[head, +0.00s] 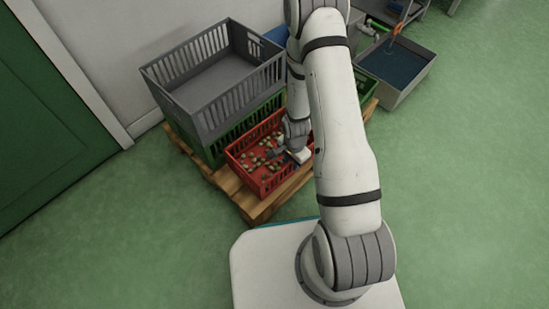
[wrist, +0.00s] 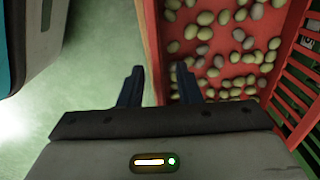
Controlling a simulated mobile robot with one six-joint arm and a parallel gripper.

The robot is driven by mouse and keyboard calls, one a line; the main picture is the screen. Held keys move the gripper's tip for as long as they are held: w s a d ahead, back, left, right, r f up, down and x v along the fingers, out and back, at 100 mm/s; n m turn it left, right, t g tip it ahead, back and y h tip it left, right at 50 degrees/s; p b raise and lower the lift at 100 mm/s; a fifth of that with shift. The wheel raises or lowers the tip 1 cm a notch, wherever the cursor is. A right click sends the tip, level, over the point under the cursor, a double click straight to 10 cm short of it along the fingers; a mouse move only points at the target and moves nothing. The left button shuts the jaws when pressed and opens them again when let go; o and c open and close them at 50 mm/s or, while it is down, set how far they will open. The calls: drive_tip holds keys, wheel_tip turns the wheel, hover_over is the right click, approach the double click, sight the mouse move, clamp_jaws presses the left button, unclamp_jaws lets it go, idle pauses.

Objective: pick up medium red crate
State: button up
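The red crate (head: 274,183) sits on a wooden pallet, with several green and brownish olives spread over its floor. In the wrist view the crate's near wall (wrist: 150,35) runs up between my gripper's fingers. My gripper (wrist: 157,70) is open, one finger outside the wall and the other on the inside over the olives. I cannot tell whether either finger touches the wall. In the head view my gripper (head: 296,156) is at the crate's right side, and my arm hides part of that side.
The pallet (head: 256,208) bears a grey crate (head: 222,95) stacked on a green crate (head: 213,152), behind and left of the red crate. Another green crate (head: 366,84) stands right of my arm. A grey basin (head: 402,88) is at the back right. The green floor (head: 470,190) is clear at right.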

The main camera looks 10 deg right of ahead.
drive_tip(key=shift+f+b, duration=0.5)
drive_tip(key=shift+f, duration=0.4)
drive_tip(key=shift+r, duration=0.1)
clamp_jaws()
idle(0.7)
